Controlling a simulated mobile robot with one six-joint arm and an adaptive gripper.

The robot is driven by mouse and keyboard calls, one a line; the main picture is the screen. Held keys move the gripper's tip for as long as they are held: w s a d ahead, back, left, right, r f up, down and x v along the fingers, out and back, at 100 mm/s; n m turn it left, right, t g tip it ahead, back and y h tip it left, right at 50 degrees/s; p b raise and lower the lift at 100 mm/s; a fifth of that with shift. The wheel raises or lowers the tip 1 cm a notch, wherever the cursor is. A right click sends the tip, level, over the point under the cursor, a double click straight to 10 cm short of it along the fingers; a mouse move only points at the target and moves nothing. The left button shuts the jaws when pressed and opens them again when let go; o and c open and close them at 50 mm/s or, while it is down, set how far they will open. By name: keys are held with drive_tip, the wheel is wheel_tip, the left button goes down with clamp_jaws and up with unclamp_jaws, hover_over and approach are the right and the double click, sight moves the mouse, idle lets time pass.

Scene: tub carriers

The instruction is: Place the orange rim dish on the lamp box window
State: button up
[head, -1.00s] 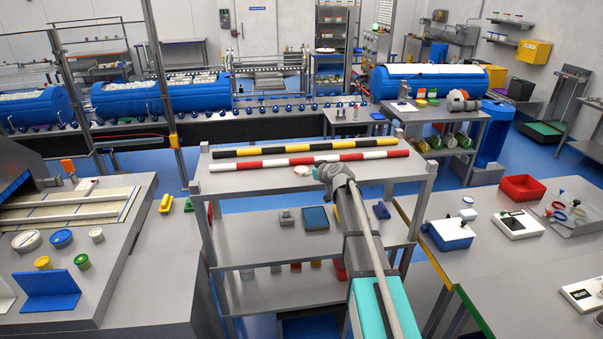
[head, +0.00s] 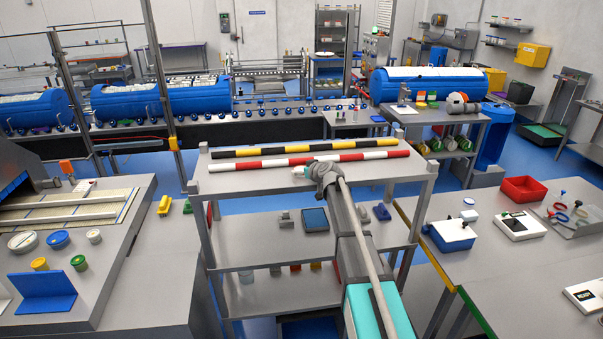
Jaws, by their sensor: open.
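The orange rim dish (head: 298,170) lies on the top shelf of the grey rack, in front of the red-and-white bar. Only a small part of it shows at the left of my gripper; the rest is hidden. My gripper (head: 315,174) is open, low over the shelf at the dish. I cannot tell whether its fingers touch the dish. A flat white box with a dark patch on top (head: 519,225) stands on the right bench; I cannot tell for sure if it is the lamp box.
A yellow-and-black bar (head: 303,147) and a red-and-white bar (head: 310,160) lie along the shelf behind my gripper. The right bench also holds a blue box with a white lid (head: 450,236) and a red bin (head: 523,189).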

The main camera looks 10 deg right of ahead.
drive_tip(key=shift+c, duration=0.3)
drive_tip(key=c, duration=0.9)
drive_tip(key=shift+r, duration=0.2)
wheel_tip(320, 180, up, 3)
drive_tip(key=p, duration=0.3)
drive_tip(key=s+r+p, duration=0.9)
drive_tip(key=s+p, duration=0.1)
drive_tip(key=s, duration=0.4)
drive_tip(key=shift+d+r, duration=0.3)
drive_tip(key=shift+d, duration=0.1)
